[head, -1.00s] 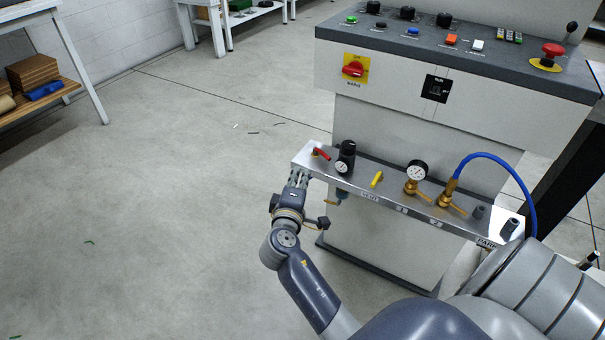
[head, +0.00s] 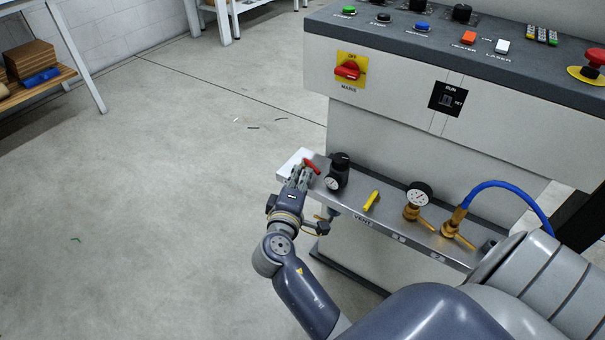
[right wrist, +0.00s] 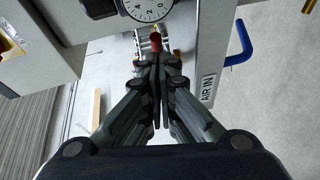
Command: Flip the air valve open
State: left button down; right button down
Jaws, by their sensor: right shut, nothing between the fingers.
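The air valve's red lever (head: 312,166) sits at the left end of the grey metal shelf (head: 345,196) on the machine's front. It slants down to the right in the head view. In the right wrist view the red lever (right wrist: 155,42) shows end-on, just past my fingertips. My right gripper (head: 301,174) is at the shelf's left end, right beside the lever. In the right wrist view its fingers (right wrist: 156,66) are together with nothing between them. Whether they touch the lever I cannot tell. An "AIR IN" label (right wrist: 208,89) shows on the shelf edge. My left gripper is out of view.
A black regulator with a gauge (head: 337,172) stands just right of the lever. Farther right are a yellow vent lever (head: 371,201), a brass gauge fitting (head: 417,199) and a blue hose (head: 513,189). The control panel (head: 440,50) overhangs behind.

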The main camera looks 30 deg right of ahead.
jog(key=shift+s+d+r+n+t+y+p, duration=0.35)
jog(key=shift+n+t+y+p, duration=0.25)
jog(key=shift+p, duration=0.6)
jog(key=shift+s+d+f+n+t+y+p, duration=0.25)
jog(key=shift+d+n+t+y+p, duration=0.3)
jog(key=shift+n+y, duration=0.2)
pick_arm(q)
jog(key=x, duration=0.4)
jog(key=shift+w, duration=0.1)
pick_arm(e)
jog(key=shift+d, duration=0.1)
